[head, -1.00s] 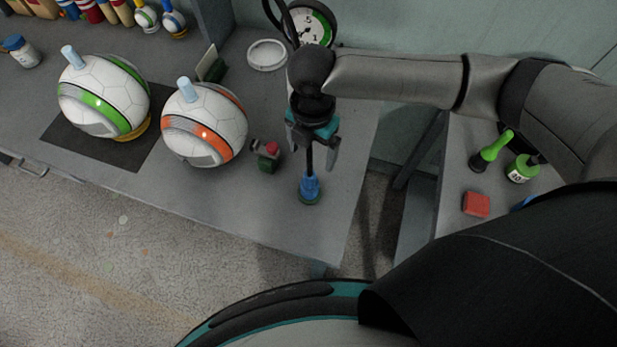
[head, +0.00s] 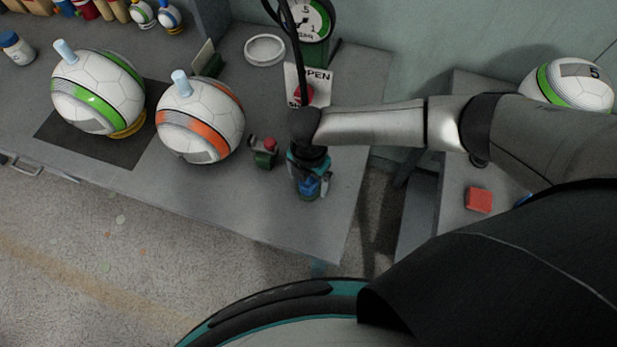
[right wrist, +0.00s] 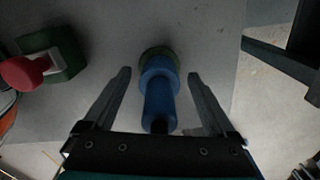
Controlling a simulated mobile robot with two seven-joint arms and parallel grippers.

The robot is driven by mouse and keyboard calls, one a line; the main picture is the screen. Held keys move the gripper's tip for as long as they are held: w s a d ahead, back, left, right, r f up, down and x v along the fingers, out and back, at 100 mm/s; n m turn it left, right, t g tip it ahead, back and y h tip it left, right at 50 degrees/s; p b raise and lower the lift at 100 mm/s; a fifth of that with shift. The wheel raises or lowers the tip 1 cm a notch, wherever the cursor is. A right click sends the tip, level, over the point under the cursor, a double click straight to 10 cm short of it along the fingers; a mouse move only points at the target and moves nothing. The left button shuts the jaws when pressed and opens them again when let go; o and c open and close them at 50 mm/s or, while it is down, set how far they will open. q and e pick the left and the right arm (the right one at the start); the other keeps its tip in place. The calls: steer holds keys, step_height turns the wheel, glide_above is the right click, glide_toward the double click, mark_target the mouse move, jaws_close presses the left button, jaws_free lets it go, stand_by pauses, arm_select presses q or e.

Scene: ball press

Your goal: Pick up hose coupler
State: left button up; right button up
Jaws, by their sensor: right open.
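The hose coupler (head: 309,186) is blue with a dark green base and stands on the grey table, near its front right part. In the right wrist view the coupler (right wrist: 159,88) shows between the two fingers, with a hose or dark tip at its near end. My right gripper (head: 309,192) is over the coupler, pointing down. In the right wrist view my right gripper (right wrist: 158,76) is open, one finger on each side of the coupler, with gaps showing on both sides. My left gripper is not in view.
A small green block with a red knob (head: 264,152) stands just left of the coupler. Two balls, one orange-striped (head: 201,120) and one green-striped (head: 97,92), are further left. The table's front edge is close.

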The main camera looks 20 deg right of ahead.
steer(key=shift+c, duration=0.4)
jaws_close()
stand_by(0.4)
